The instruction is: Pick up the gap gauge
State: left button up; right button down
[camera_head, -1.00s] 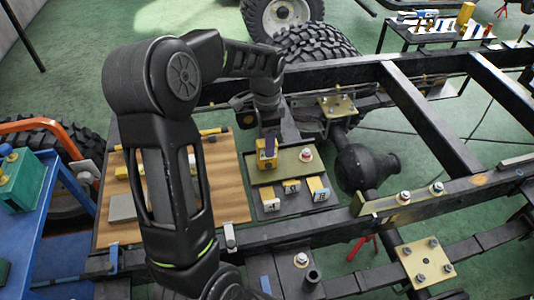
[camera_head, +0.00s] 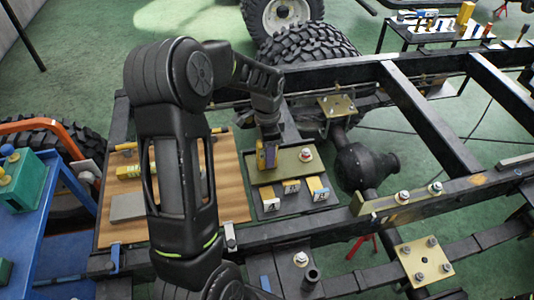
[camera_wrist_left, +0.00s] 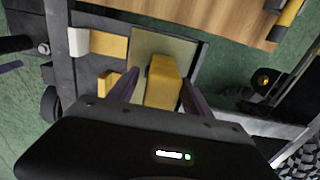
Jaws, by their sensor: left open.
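My left gripper (camera_head: 267,156) is over the left part of a small olive plate (camera_head: 289,163) beside the chassis rail. In the left wrist view, its two purple fingers (camera_wrist_left: 158,95) stand apart on either side of a yellow block (camera_wrist_left: 163,72), which is likely the gap gauge. I cannot tell whether either finger touches it. Part of this block is hidden by the gripper in the head view. My right gripper is not in view.
Several yellow blocks with white labelled ends (camera_head: 318,188) stand in front of the plate. A silver bolt (camera_head: 305,154) stands on its right part. A wooden board (camera_head: 229,180) lies to the left. Dark chassis rails (camera_head: 280,236) run in front and behind.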

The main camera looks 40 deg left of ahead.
pick_arm(q)
jog(key=shift+c, duration=0.2)
grip_shut()
dwell(0.5)
